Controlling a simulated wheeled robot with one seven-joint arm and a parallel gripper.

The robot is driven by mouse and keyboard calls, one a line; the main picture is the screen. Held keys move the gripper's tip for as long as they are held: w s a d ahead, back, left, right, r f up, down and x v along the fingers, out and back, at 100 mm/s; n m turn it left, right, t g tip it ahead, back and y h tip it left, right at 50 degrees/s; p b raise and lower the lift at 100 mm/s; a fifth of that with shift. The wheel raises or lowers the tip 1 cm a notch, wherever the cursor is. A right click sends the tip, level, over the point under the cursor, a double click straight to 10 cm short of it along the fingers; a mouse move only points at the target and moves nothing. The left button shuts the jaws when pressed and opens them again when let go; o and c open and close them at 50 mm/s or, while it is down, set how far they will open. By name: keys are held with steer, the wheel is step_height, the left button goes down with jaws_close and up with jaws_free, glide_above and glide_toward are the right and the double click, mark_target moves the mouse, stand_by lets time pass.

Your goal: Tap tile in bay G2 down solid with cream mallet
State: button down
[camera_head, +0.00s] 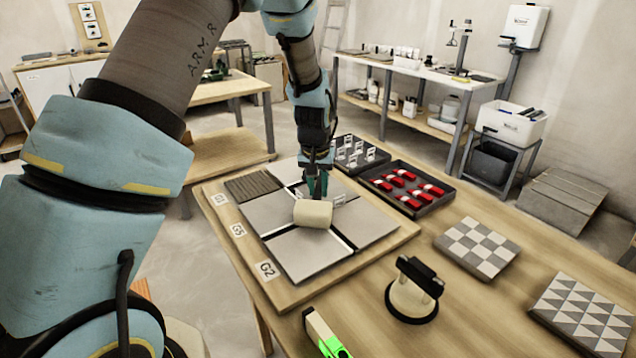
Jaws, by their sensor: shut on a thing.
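The cream mallet (313,213) is in my gripper (317,184), its thick pale head hanging just below the fingers. The handle is mostly hidden by the gripper. My gripper is shut on it, over the middle of the tile board (292,299). The grey tile in bay G2 (306,258) lies at the near corner of the board, beside the G2 label (267,269). The mallet head shows above the inner, far edge of this tile. I cannot tell whether they touch, or whether the tile sits level.
Other grey tiles fill neighbouring bays; a ridged dark bed (252,187) shows at the far left. Right of the board are a tray of red wedges (446,192), a black-handled round tool (412,292), and patterned tiles (478,247). A green-marked level (327,338) lies in front.

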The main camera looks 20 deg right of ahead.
steer(key=shift+w+d+p+v, duration=0.1)
steer(key=shift+w+p+v, duration=0.05)
steer(key=shift+p+v, duration=0.65)
steer(key=shift+w+d+p+v, duration=0.1)
steer(key=shift+w+p+v, duration=0.1)
steer(key=shift+p+v, duration=0.6)
steer(key=shift+w+d+p+v, duration=0.15)
steer(key=shift+p+v, duration=0.25)
steer(key=shift+v, duration=0.75)
